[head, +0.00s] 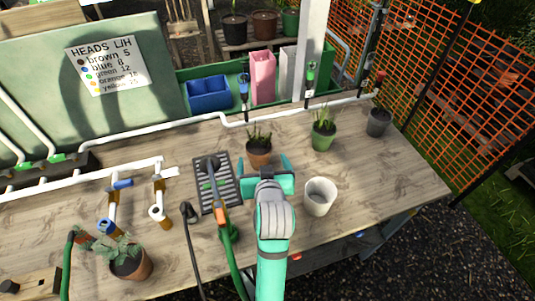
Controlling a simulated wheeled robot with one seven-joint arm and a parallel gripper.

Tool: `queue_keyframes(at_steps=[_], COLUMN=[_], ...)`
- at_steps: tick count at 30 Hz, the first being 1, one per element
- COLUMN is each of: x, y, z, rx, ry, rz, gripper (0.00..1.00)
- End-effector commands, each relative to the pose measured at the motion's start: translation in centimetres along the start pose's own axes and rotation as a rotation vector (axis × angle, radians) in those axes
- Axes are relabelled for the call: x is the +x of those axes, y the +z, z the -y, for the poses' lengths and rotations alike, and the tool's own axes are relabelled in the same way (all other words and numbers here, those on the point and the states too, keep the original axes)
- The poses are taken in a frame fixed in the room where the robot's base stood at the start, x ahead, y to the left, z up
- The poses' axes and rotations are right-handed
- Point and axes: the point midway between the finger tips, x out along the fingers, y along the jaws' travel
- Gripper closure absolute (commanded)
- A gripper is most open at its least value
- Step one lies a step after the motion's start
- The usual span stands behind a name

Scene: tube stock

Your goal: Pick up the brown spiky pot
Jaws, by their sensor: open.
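The brown spiky pot (259,154) stands upright on the wooden table, past my gripper in the head view. It is a terracotta-brown pot with thin, upright green leaves. My gripper (266,165) is open and empty, its teal fingers pointing toward the pot. The left finger appears close to the pot's lower left and the right finger lies to its right. The pot's lower edge is close to the gripper body, and I cannot tell whether they touch.
A green pot (323,140) and a grey pot (379,122) with plants stand to the right. An empty whitish pot (320,197) is right of my arm. A black grate (217,184) with a hose tool lies left. A leafy brown pot (131,262) stands front left. White pipe (190,135) runs behind.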

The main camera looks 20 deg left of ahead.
Motion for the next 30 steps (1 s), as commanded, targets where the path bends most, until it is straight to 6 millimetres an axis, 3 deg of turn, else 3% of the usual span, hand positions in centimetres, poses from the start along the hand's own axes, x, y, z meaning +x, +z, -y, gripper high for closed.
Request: queue_keyframes(at_steps=[9,16,24,30], x=[4.4,5.8,9.4,10.3], y=[0.0,0.2,0.6,0.6], z=[0.2,0.4,0.6,0.6], rx=[-0.001,-0.002,-0.001,-0.001], ry=[-0.004,-0.004,-0.003,-0.002], rz=[0.002,0.002,0.001,0.000], gripper=[0.11,0.11,0.11,0.11])
